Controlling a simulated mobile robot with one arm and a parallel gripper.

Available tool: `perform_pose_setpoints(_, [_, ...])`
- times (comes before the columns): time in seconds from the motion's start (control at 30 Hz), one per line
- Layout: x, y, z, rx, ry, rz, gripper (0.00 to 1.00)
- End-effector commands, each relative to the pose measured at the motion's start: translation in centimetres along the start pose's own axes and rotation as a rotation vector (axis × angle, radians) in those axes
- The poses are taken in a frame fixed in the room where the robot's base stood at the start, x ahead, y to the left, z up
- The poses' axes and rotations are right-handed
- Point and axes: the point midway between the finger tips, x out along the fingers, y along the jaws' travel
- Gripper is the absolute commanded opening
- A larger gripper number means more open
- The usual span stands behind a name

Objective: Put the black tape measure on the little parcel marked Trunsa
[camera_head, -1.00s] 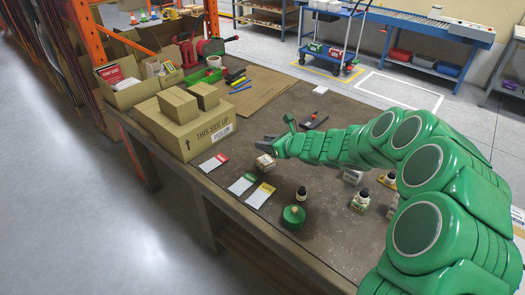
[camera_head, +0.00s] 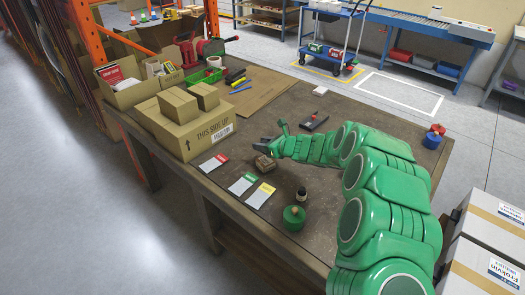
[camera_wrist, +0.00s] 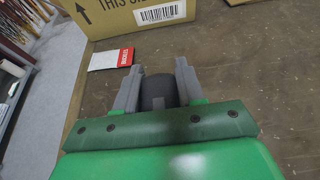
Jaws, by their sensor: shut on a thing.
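My gripper (camera_head: 264,145) is shut on a dark, rounded thing (camera_wrist: 157,92), seen between the two grey fingers in the wrist view. It looks like the black tape measure. In the head view, a little brown parcel (camera_head: 264,163) lies on the table just below my fingertips. Its marking is too small to read, so I cannot tell if it says Trunsa. I cannot tell whether the held thing touches the parcel. The parcel does not show in the wrist view.
A big carton (camera_head: 195,132) with two small boxes on top stands left of my gripper. Cards with red (camera_head: 214,162), green and yellow ends lie in front. A small dark bottle (camera_head: 301,193) and a green round container (camera_head: 294,217) stand nearer. A dark tool (camera_head: 314,122) lies behind my arm.

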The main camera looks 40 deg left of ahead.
Motion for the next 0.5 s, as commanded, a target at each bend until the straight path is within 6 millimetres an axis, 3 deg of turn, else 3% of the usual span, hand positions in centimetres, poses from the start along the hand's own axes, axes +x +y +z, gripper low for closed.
perform_pose_setpoints(0.23, [0.7,-0.3,-0.5,-0.001,-0.001,0.002,0.02])
perform_pose_setpoints(0.5, [1.8,-0.1,-3.2,0.001,0.001,0.003,0.02])
